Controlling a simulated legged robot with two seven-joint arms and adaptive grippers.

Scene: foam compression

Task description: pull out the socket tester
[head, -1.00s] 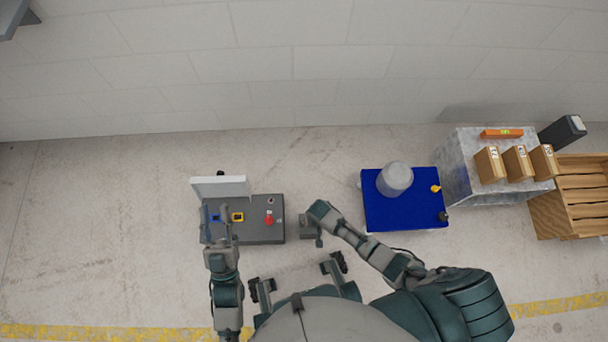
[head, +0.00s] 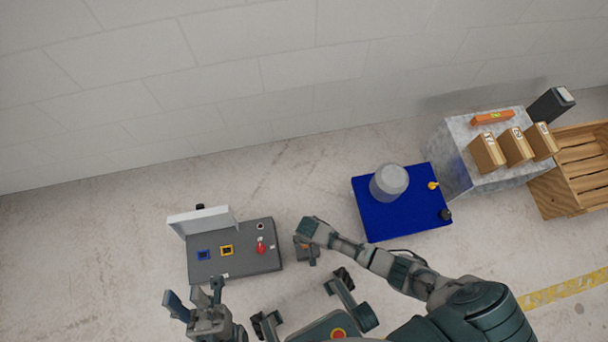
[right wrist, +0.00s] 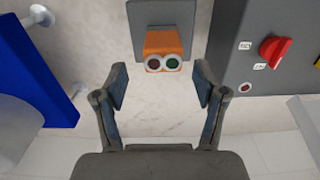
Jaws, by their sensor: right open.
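The socket tester (right wrist: 165,45) is a small orange block with a red and a green round light on its face. In the right wrist view it sits against a grey plate (right wrist: 163,13), ahead of my right gripper. My right gripper (right wrist: 162,88) is open, its fingertips apart on either side and short of the tester, with nothing between them. In the head view my right gripper (head: 306,248) is beside the grey control box and largely hides the tester. My left gripper (head: 196,297) is open and empty, in front of the box's near left side.
The grey control box (head: 240,264) has a red knob (head: 261,246), blue and yellow sockets and a raised white lid (head: 202,221). A blue table (head: 395,221) with a grey cylinder (head: 389,182) stands right. Farther right are cartons (head: 515,147) and a wooden crate (head: 573,178).

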